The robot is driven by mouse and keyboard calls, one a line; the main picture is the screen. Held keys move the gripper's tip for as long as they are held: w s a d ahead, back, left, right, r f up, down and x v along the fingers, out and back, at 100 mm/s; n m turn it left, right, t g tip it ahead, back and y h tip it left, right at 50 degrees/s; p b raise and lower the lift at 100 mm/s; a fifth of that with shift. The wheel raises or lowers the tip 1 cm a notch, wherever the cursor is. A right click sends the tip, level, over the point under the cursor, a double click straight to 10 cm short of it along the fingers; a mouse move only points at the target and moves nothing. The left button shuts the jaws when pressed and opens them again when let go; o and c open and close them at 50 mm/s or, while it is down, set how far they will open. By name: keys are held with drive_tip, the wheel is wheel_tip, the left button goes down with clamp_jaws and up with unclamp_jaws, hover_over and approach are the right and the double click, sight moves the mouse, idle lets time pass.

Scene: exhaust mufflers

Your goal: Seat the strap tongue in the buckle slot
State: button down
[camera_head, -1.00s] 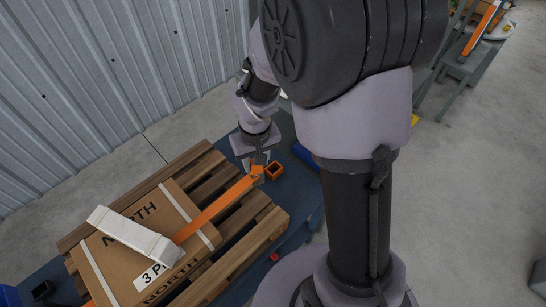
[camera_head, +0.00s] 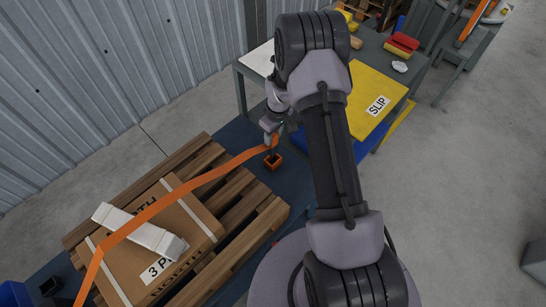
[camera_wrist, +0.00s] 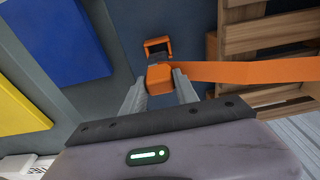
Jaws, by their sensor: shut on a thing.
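My gripper (camera_head: 271,140) is shut on the orange strap tongue (camera_wrist: 159,78), which sits between its two fingertips in the wrist view. The orange strap (camera_head: 200,181) runs from the tongue down and left over the pallet and the carton. The buckle (camera_head: 273,166) is a small orange block with a dark square slot, standing on the dark blue bench top. In the head view the tongue is just above the buckle. In the wrist view the buckle (camera_wrist: 158,46) shows just beyond the tongue. I cannot tell whether the tongue's tip touches the slot.
The wooden pallet (camera_head: 236,216) bears a carton (camera_head: 193,239) with a white edge piece (camera_head: 140,232) on it. A table with a yellow SLIP sheet (camera_head: 368,98) stands behind my arm. Bare bench top (camera_head: 291,190) lies right of the buckle.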

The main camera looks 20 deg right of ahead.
sight(273, 149)
wheel_tip(273, 149, down, 8)
drive_tip(key=shift+b, duration=1.1)
drive_tip(key=shift+f, duration=0.15)
drive_tip(key=c, duration=0.9)
unclamp_jaws()
